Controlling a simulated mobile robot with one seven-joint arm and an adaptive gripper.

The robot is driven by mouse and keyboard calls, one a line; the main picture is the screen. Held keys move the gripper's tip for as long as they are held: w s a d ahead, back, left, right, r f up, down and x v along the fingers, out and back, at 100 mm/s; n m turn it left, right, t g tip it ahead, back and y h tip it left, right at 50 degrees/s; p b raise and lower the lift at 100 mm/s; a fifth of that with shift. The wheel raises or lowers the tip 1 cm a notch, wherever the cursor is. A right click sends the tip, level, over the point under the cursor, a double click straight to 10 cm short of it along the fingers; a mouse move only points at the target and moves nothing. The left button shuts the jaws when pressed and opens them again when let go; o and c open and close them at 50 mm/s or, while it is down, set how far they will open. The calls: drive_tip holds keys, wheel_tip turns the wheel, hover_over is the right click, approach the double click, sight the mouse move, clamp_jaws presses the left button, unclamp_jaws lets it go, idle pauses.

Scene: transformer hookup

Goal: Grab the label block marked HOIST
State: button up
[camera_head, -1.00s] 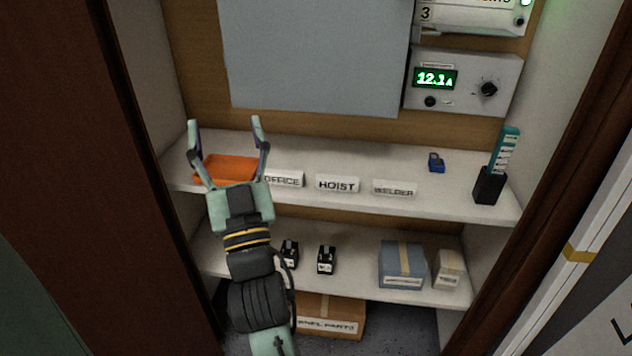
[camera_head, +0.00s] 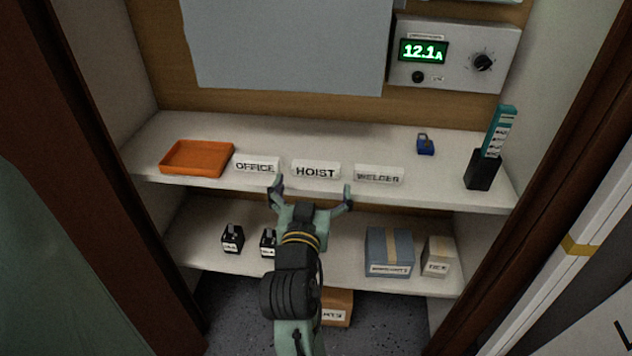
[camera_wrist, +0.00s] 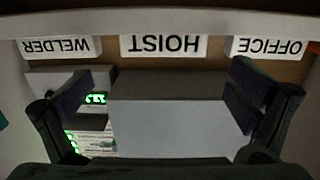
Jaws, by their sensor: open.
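The HOIST label block (camera_head: 315,170) is a white block with black letters. It stands on the upper shelf between the OFFICE block (camera_head: 256,165) and the WELDER block (camera_head: 379,175). My gripper (camera_head: 311,190) is open and empty, just in front of the shelf edge and slightly below the HOIST block, with its fingers spread to either side of it. In the wrist view the HOIST block (camera_wrist: 160,45) appears upside down, centred near the top between the open fingers (camera_wrist: 160,95). The fingers do not touch it.
An orange tray (camera_head: 197,158) sits left on the upper shelf (camera_head: 400,148). A blue padlock (camera_head: 425,145) and a black holder (camera_head: 482,170) with teal strip stand right. The lower shelf (camera_head: 335,240) holds small black items and boxes. Cabinet walls bound both sides.

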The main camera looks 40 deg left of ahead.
sight(316, 167)
drive_tip(key=p+x, duration=0.1)
drive_tip(key=x, duration=0.6)
drive_tip(key=shift+w+a+p, duration=0.25)
drive_tip(key=shift+a+p, duration=0.05)
drive_tip(key=shift+a, duration=0.1)
drive_tip(key=c, duration=1)
